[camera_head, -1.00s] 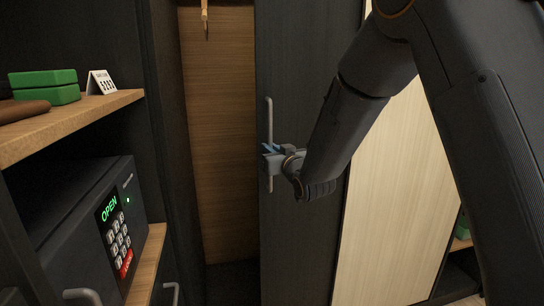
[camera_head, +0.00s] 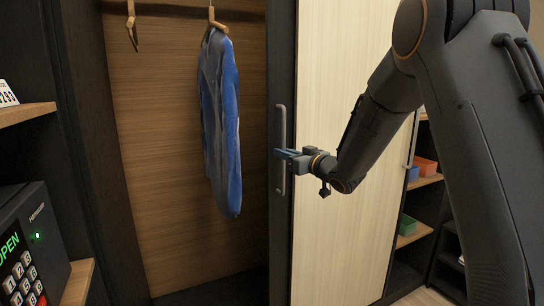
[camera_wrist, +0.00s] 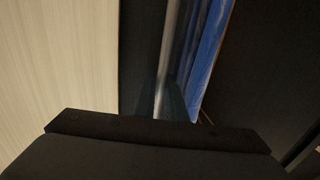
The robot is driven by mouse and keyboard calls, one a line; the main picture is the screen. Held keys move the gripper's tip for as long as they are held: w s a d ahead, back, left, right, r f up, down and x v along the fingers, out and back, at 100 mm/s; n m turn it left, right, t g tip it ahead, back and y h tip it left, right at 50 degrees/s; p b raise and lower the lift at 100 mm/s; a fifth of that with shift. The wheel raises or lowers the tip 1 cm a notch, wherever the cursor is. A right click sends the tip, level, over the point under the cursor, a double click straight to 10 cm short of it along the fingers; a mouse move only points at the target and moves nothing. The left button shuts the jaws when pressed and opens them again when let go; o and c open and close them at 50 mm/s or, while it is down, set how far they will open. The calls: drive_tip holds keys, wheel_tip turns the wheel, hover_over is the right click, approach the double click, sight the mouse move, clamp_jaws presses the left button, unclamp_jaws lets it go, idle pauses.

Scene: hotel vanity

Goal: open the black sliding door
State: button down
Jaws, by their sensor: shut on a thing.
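The black sliding door (camera_head: 280,260) shows in the head view as a narrow dark upright strip; the rest of it seems to lie behind the pale door panel. Its grey vertical bar handle (camera_head: 281,122) is near its left edge. My gripper (camera_head: 281,154) comes from the right and is shut on the handle around mid-height. In the wrist view the handle (camera_wrist: 168,45) runs down between the dim fingers (camera_wrist: 170,100), beside the dark door. The fingertips' exact contact is hard to see.
The open closet to the left holds a blue garment (camera_head: 222,120) on a hanger and an empty hanger (camera_head: 131,25). A pale door panel (camera_head: 340,220) stands right of the handle. A safe (camera_head: 35,240) reading OPEN sits at left. Shelves with small boxes (camera_head: 424,166) stand at right.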

drive_tip(key=shift+d, duration=0.15)
drive_tip(key=c, duration=2.1)
unclamp_jaws()
drive_tip(key=shift+b+v, duration=0.65)
drive_tip(key=shift+v, duration=3.25)
